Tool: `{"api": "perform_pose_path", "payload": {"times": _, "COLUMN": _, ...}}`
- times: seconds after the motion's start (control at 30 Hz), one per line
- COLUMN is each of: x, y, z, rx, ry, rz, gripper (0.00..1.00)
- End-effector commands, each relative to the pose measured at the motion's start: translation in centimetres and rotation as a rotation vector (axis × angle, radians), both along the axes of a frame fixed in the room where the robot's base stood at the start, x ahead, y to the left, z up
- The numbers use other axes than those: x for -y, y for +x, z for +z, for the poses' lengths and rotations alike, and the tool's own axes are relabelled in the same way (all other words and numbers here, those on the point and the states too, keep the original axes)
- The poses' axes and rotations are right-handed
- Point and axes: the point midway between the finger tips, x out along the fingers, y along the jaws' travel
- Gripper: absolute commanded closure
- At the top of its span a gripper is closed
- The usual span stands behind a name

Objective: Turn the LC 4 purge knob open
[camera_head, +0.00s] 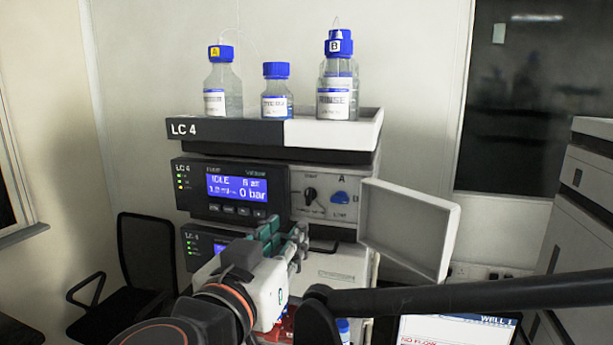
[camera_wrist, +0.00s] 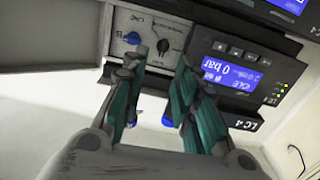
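The LC 4 pump module (camera_head: 222,190) carries a lit blue display reading IDLE and 0 bar. On the pale panel to its right are a black knob (camera_head: 310,195) and a blue knob (camera_head: 340,197); their small labels are hard to read, so I cannot tell for sure which is the purge knob. In the wrist view, turned upside down, the black knob (camera_wrist: 162,46) and blue knob (camera_wrist: 132,38) show beyond my fingers. My gripper (camera_head: 286,236) is open and empty, below and left of the black knob, apart from it. It also shows in the wrist view (camera_wrist: 162,72).
A pale door (camera_head: 408,228) stands swung open right of the knobs. The top tray (camera_head: 230,131) bears blue-capped bottles (camera_head: 222,82). A second LC 4 module (camera_head: 200,245) lies below, partly hidden by my arm. A black chair (camera_head: 145,255) stands left.

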Motion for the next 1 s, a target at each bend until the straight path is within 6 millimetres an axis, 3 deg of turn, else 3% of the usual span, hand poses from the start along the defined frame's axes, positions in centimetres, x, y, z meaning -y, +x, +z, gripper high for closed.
{"api": "perform_pose_path", "payload": {"times": 0.1, "x": -1.1, "y": -0.3, "z": 1.4, "rx": 0.045, "ry": 0.015, "rz": 0.014, "gripper": 0.72}}
{"api": "perform_pose_path", "payload": {"times": 0.27, "x": -0.7, "y": 0.7, "z": 1.4, "rx": 0.051, "ry": 0.018, "rz": 0.012, "gripper": 0.72}}
{"api": "perform_pose_path", "payload": {"times": 1.0, "x": 3.2, "y": 11.4, "z": 1.4, "rx": 0.049, "ry": 0.016, "rz": 0.011, "gripper": 0.72}}
